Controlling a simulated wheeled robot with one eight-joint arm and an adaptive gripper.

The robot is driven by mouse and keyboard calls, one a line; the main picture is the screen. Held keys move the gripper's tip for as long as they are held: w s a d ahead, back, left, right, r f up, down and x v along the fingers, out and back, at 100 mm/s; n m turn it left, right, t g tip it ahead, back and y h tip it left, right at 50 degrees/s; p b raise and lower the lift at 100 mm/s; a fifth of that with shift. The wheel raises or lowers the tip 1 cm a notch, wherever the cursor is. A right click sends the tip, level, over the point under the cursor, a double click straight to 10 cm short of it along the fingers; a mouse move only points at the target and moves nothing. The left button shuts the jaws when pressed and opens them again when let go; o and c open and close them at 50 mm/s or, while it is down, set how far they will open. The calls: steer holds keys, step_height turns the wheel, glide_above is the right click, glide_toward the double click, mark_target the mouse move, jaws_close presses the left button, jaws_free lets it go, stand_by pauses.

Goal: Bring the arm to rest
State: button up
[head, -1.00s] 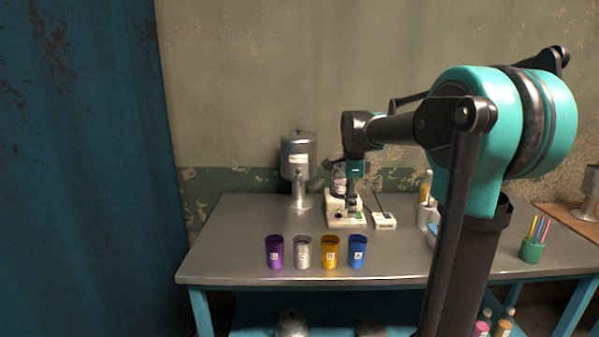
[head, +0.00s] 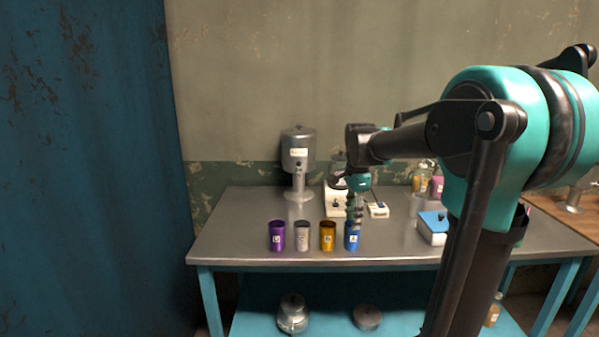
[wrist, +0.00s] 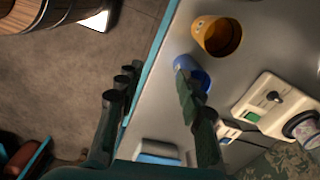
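My gripper (head: 357,222) hangs down from my arm over the front part of the metal table (head: 232,225), at the blue cup (head: 351,240). In the wrist view, the two fingers of my gripper (wrist: 152,105) stand wide apart with nothing held between them. The blue cup (wrist: 185,64) shows there partly hidden behind the right-hand finger. I cannot tell whether the finger touches it. The orange cup (wrist: 218,36) is beyond it, clear of the fingers.
A white cup (head: 302,240) and a purple cup (head: 277,238) continue the row to the left. Behind are a silver dispenser (head: 298,158) and a white device (head: 334,200). A blue-and-white box (head: 434,228) stands right. The table's left end is bare.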

steer(key=s+d+f+n+t, duration=0.3)
steer(key=s+f+n, duration=1.3)
steer(key=s+f, duration=0.3)
steer(key=shift+s+t, duration=0.3)
steer(key=shift+s, duration=0.3)
